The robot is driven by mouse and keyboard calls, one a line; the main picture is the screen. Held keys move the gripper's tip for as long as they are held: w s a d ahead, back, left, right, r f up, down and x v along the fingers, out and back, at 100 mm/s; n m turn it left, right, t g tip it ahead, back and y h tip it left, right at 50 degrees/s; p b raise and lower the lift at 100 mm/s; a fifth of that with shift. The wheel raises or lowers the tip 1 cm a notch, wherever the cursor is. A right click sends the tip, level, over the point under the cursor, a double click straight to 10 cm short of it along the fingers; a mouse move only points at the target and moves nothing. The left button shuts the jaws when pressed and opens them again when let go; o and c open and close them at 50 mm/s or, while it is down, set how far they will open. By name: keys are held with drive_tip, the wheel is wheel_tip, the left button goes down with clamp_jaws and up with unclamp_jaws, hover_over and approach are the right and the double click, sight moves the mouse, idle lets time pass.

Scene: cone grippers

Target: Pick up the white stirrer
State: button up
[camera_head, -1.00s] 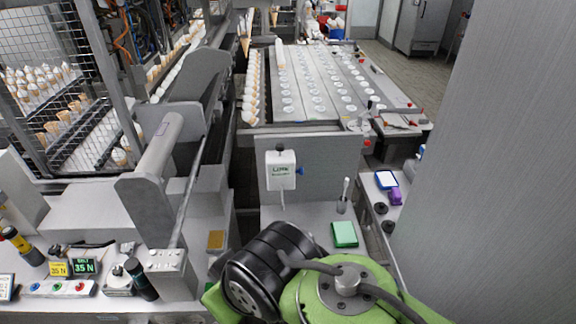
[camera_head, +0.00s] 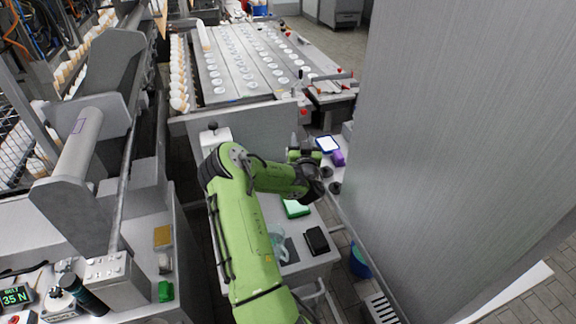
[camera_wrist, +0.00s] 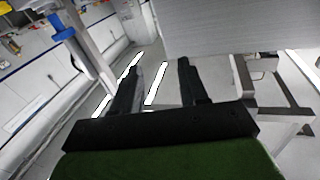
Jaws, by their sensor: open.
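The white stirrer is not visible in either current view. My arm covers the part of the small table (camera_head: 325,262) where a thin upright stick stood in a small holder in the earlier head view. My gripper (camera_head: 299,139) is at the end of my green arm, above the far right part of this table, with its fingers pointing away. In the wrist view my gripper (camera_wrist: 160,70) is open, with its two dark fingers apart and nothing between them. Beyond the fingers there is floor and a metal frame.
A purple object (camera_head: 338,158) and a white-and-blue tablet (camera_head: 327,144) lie beyond my gripper. A tall grey panel (camera_head: 470,140) closes off the right side.

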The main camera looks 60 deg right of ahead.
drive_tip(key=s+a+f+n+t+y+b, duration=0.1)
drive_tip(key=s+a+f+n+t+y, duration=0.15)
drive_tip(key=f, duration=0.35)
drive_tip(key=s+a+f+n+t+y, duration=0.1)
drive_tip(key=s+f+n+t+y, duration=0.25)
drive_tip(key=f, duration=0.25)
drive_tip(key=shift+h, duration=0.3)
drive_tip(key=b+x, duration=0.3)
drive_tip(key=x, duration=1.3)
drive_tip(key=shift+w+a+f, duration=0.1)
drive_tip(key=shift+w+f, duration=0.1)
drive_tip(key=shift+w, duration=0.1)
clamp_jaws()
